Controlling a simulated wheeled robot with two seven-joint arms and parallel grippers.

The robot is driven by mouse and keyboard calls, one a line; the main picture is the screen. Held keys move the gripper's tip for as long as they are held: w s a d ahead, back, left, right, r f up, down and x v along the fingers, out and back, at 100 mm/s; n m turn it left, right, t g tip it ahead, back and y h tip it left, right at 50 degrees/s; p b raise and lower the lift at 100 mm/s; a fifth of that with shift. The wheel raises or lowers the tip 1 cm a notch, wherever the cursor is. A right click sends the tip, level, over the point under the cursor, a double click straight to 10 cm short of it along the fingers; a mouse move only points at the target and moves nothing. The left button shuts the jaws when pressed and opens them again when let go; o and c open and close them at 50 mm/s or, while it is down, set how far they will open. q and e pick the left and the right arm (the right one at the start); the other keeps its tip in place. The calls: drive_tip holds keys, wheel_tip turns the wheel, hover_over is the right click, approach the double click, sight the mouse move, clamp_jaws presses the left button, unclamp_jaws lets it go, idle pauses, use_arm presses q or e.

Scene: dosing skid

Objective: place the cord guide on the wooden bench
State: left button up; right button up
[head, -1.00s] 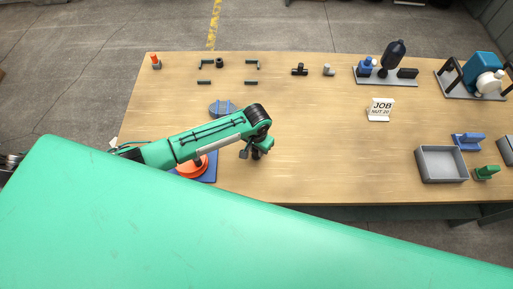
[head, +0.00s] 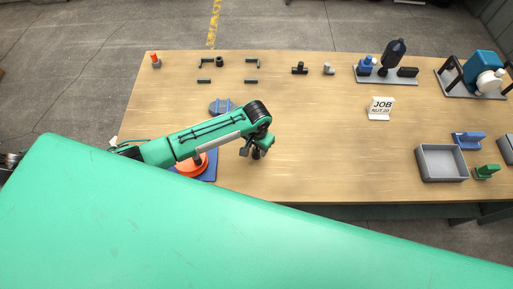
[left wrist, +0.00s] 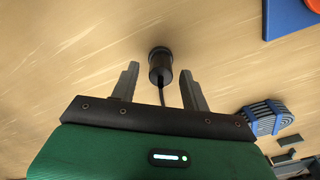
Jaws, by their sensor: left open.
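The bench (head: 330,150) is a pale wooden table, also filling the left wrist view (left wrist: 60,50). A black cylindrical piece (left wrist: 160,58) with a thin dark cord is between my left fingertips in the left wrist view; I take it for the cord guide. The cord runs from it back toward the palm. My left gripper (head: 250,152) is open, over the front part of the bench, with a visible gap on both sides of the piece in the left wrist view (left wrist: 159,70). Whether the piece rests on the wood is unclear. My right gripper is out of view.
A blue slotted part (head: 221,107) and an orange disc (head: 193,166) on a blue plate are near my left arm. Small fittings line the back. The middle of the bench is clear.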

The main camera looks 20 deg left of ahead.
sight(256, 148)
use_arm(q)
wheel_tip(256, 148, up, 11)
drive_tip(key=b, duration=0.1)
drive_tip(key=shift+f, duration=0.1)
idle(0.6)
